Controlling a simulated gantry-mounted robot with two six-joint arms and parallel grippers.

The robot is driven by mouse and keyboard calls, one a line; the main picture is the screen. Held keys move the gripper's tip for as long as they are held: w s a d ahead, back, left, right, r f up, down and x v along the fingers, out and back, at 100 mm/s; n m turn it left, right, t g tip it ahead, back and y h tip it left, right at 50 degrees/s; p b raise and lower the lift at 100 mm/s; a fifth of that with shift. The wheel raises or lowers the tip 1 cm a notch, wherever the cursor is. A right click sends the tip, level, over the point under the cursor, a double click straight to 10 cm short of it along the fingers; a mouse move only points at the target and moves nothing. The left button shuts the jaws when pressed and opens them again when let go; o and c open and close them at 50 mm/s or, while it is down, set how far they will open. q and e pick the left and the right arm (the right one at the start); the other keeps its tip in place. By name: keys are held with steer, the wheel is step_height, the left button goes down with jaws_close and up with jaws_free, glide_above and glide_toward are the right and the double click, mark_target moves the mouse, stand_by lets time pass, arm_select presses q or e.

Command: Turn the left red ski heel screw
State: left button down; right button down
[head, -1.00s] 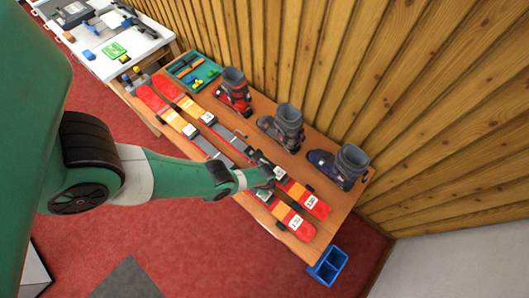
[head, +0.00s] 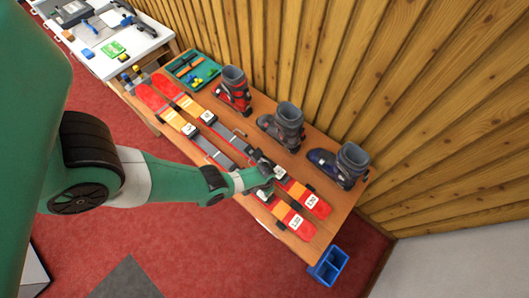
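Two red, orange and yellow skis lie side by side along the wooden bench, tips toward the far left. The left ski (head: 282,212) is nearer the bench's front edge; the right ski (head: 310,200) lies beside it. Both carry grey bindings and white labels. My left gripper (head: 270,183) is over the heel binding area of the left ski, close to the right ski's heel binding (head: 277,170). The gripper and wrist largely cover the left heel binding, and its screw cannot be made out. The finger opening is too small to tell. My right gripper is not in view.
Red (head: 234,92), grey (head: 284,126) and blue-grey (head: 340,166) boots stand along the wall side of the bench. A green tray (head: 212,68) of small items is at the far end. A blue bin (head: 328,265) hangs off the near end. A white table (head: 135,48) stands beyond.

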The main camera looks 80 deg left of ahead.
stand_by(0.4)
arm_select(q)
steer(key=c, duration=0.6)
jaws_free()
steer(key=shift+o, duration=0.2)
steer(key=shift+r, duration=0.1)
